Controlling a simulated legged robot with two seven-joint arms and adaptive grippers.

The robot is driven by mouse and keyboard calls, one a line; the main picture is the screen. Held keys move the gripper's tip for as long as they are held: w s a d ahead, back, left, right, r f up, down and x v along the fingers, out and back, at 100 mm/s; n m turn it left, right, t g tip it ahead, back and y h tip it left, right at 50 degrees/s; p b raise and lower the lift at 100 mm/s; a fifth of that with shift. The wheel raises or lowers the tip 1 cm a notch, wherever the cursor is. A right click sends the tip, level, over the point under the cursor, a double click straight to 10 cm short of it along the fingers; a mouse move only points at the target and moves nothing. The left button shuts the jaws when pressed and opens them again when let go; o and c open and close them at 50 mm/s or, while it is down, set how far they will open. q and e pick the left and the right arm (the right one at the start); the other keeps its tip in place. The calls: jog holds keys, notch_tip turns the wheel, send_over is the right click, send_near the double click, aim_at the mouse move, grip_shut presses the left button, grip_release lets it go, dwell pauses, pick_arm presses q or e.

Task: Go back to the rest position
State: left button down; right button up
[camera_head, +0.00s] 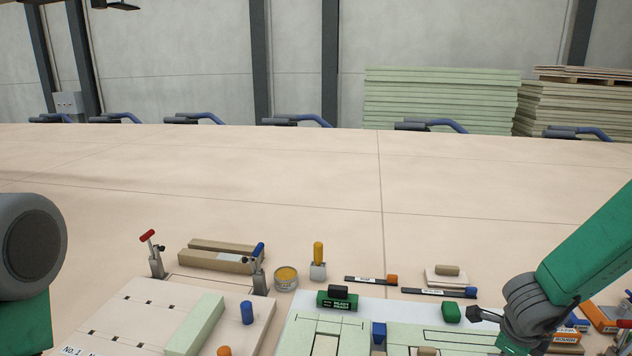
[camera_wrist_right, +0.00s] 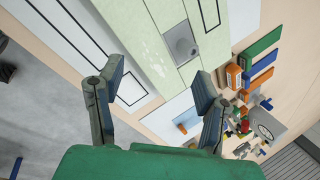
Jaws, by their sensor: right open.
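My right arm comes in from the right in the head view, with its dark wrist end at the lower right, above the right part of the work surface. In the wrist view my right gripper (camera_wrist_right: 160,78) is open, its two dark fingers wide apart with nothing between them. Beyond the fingers lies a pale green panel (camera_wrist_right: 158,35) with a grey square plate (camera_wrist_right: 181,43). My left arm shows only as a grey joint and green link at the left edge; its gripper is out of the picture.
A board with a pale green strip (camera_head: 196,325), red and blue toggle clamps, wooden blocks (camera_head: 215,262), a yellow-topped tin (camera_head: 286,277) and a green block (camera_head: 451,312) stand at the front. Orange and blue boxes lie at the right.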

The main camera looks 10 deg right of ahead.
jog(key=s+a+f+n+g+y, duration=0.1)
jog(key=s+a+f+n, duration=0.35)
jog(key=s+n, duration=0.45)
jog(key=s+a+f+n+g+y, duration=0.1)
jog(key=s+a+f+n, duration=0.35)
jog(key=s+n, duration=0.5)
jog(key=s+a+f+n+g+y, duration=0.1)
jog(key=s+a+f+n, duration=0.2)
jog(key=s+a+n, duration=0.5)
notch_tip(320, 180, down, 10)
jog(key=n+b, duration=0.3)
jog(key=b, duration=0.7)
jog(key=shift+w+d+t, duration=0.15)
jog(key=shift+d+t, duration=0.15)
jog(key=shift+d, duration=0.05)
jog(key=shift+r+n, duration=0.15)
jog(key=shift+n, duration=0.1)
jog(key=shift+o, duration=0.4)
